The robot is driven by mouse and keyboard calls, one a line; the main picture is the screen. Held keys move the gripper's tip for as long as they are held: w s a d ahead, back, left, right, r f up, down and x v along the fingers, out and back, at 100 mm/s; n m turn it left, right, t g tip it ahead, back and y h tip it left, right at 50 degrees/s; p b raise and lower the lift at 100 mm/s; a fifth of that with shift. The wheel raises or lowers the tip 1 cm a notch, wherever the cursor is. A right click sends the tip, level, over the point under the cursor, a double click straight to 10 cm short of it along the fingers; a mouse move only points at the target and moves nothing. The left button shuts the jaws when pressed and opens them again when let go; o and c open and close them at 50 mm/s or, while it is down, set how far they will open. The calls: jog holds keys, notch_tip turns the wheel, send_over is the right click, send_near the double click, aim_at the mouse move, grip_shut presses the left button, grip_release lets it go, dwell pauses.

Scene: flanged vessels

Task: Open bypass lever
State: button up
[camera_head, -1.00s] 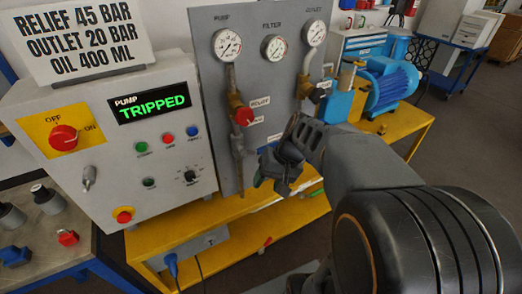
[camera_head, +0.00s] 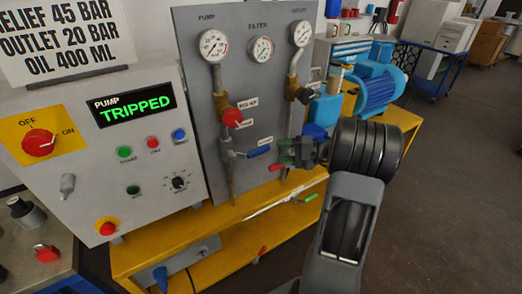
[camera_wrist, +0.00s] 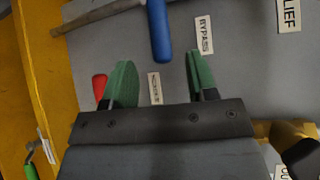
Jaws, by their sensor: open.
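The bypass lever is a blue handle (camera_head: 259,151) on the lower pipe of the grey panel. It points right, roughly level, below a small label. In the wrist view the blue handle (camera_wrist: 158,32) hangs from the top edge, beside the BYPASS label (camera_wrist: 204,35). My gripper (camera_head: 285,155) is just right of the lever's free end in the head view. In the wrist view its green fingers (camera_wrist: 160,75) are open and empty. The lever's tip lies ahead of the gap between them, with no contact visible. The far finger is partly hidden in the head view.
A red relief knob (camera_head: 232,117) sits above the lever. A red handle (camera_wrist: 100,86) lies close to the left finger in the wrist view. The yellow bench (camera_head: 150,253) runs below the panel. The control box (camera_head: 115,160) reads TRIPPED.

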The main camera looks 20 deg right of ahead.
aim_at(266, 151)
jog(key=x, duration=0.7)
jog(key=shift+w+a+p, duration=0.3)
jog(key=shift+p, duration=0.1)
grip_shut()
